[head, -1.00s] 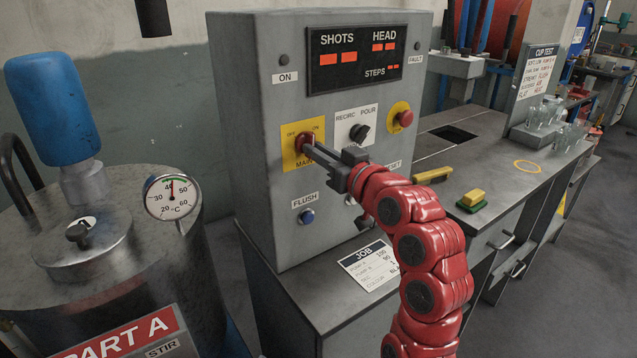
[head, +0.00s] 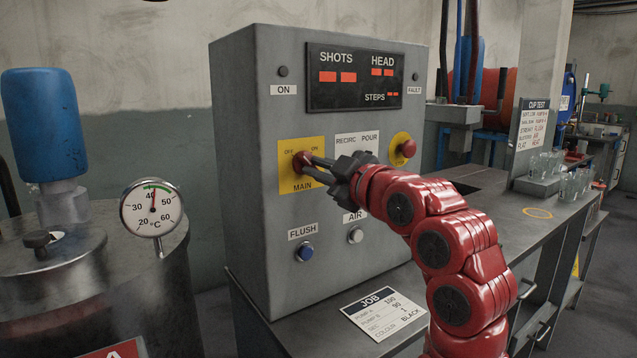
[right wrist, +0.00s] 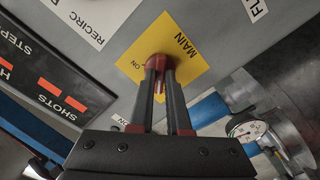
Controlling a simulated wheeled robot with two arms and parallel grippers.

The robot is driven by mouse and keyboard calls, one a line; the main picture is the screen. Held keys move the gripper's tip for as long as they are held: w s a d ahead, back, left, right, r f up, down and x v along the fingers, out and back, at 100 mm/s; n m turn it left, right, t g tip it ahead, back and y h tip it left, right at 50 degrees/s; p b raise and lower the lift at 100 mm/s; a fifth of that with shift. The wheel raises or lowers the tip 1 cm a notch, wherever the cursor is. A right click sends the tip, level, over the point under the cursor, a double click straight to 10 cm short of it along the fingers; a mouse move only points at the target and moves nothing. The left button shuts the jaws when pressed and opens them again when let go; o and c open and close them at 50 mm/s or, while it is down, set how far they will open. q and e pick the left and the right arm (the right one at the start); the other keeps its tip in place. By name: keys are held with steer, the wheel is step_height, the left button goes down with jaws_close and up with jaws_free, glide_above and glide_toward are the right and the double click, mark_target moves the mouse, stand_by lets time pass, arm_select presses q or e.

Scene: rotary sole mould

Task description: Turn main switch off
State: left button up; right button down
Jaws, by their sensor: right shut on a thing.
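The main switch is a red knob (head: 300,161) on a yellow plate (head: 290,183) marked OFF, ON and MAIN, on the front of the grey control cabinet (head: 242,150). My right gripper (head: 310,166) is shut on this knob, its two fingers reaching in from the right. In the right wrist view the red knob (right wrist: 157,62) sits between the fingertips. There the ON mark shows beside it, while OFF is hidden behind the gripper. I cannot tell exactly where the knob points. My left gripper is not in view.
A blue FLUSH button (head: 305,252) and a pale AIR button (head: 355,235) are below the switch. A red button on a yellow disc (head: 407,149) is right of my gripper. A tank with a dial gauge (head: 151,208) stands at left. A JOB card (head: 382,313) lies on the bench.

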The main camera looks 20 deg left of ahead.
steer(key=shift+n, duration=0.4)
steer(key=c, duration=0.9)
jaws_free()
steer(key=v, duration=1.7)
steer(key=shift+s+d, duration=0.15)
